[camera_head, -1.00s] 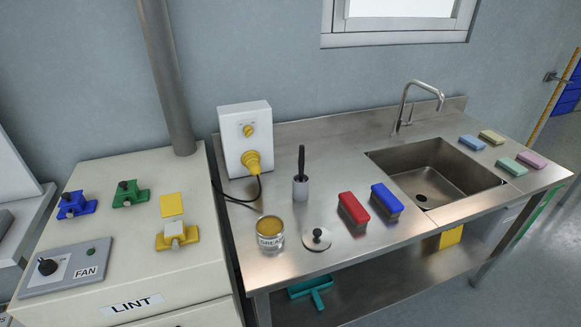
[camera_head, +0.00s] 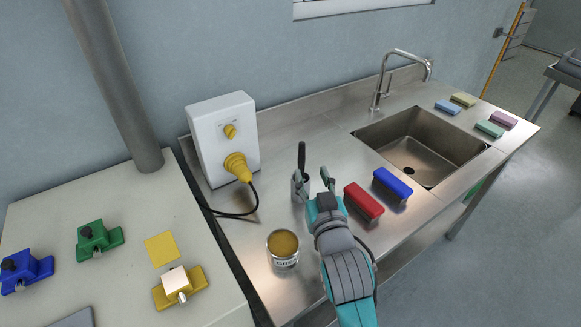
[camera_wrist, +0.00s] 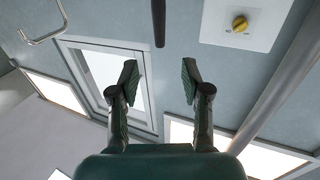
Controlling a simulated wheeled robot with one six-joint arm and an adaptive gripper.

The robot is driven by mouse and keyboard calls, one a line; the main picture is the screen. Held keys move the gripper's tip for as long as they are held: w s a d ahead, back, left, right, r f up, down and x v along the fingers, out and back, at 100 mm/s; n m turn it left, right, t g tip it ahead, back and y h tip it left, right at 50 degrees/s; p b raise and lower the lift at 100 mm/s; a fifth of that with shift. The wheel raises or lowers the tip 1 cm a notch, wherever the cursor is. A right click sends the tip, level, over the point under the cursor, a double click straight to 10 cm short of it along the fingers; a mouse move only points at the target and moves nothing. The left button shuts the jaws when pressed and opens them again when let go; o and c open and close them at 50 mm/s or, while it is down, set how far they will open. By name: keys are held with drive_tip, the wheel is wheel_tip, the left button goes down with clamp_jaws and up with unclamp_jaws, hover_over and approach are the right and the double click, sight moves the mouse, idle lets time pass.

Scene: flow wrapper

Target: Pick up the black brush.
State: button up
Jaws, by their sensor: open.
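A red brush (camera_head: 362,202) and a blue brush (camera_head: 393,184) lie close to the right of my gripper. An open grease tin (camera_head: 283,248) stands at front left. A white socket box (camera_head: 217,125) with a yellow plug and black cable is behind left. The sink (camera_head: 425,150) is at right.

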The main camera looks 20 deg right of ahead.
sight(303, 148)
drive_tip(key=w, duration=0.5)
drive_tip(key=shift+w+d+r, duration=0.1)
drive_tip(key=shift+w+r, duration=0.1)
drive_tip(key=shift+w+d, duration=0.2)
drive_tip(key=shift+w, duration=1.25)
drive_tip(key=shift+w+d, duration=0.15)
drive_tip(key=shift+w, duration=1.3)
clamp_jaws()
